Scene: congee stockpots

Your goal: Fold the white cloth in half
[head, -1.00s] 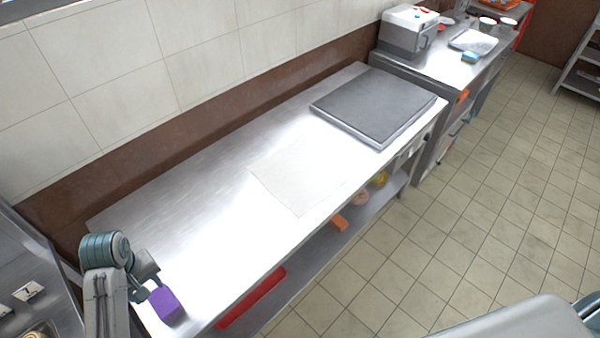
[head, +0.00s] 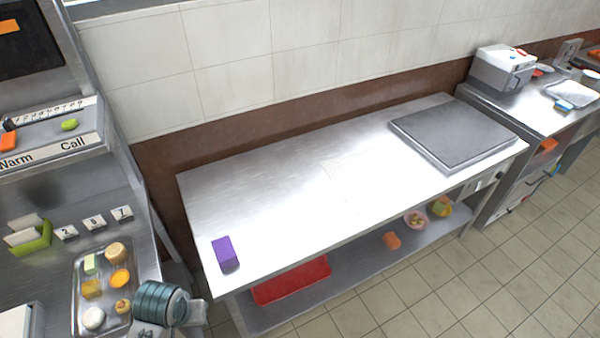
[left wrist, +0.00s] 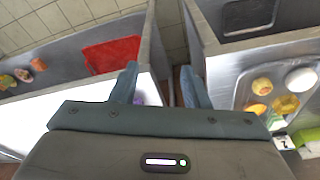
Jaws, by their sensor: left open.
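The white cloth (head: 365,185) lies flat on the steel table (head: 265,190), about the middle of its top. It is hard to tell from the bright steel; only a faint outline shows. My left gripper is open and empty in the left wrist view (left wrist: 161,78), its two fingers apart above the gap between the table and the counter to the left. In the head view my left arm shows at the bottom left, away from the cloth. My right gripper is not in view.
A purple block (head: 225,253) stands on the table's left end, and a grey slab (head: 452,132) lies on its right end. A red tray (head: 292,280) is on the lower shelf. A metal tray of food (head: 78,315) sits on the left counter.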

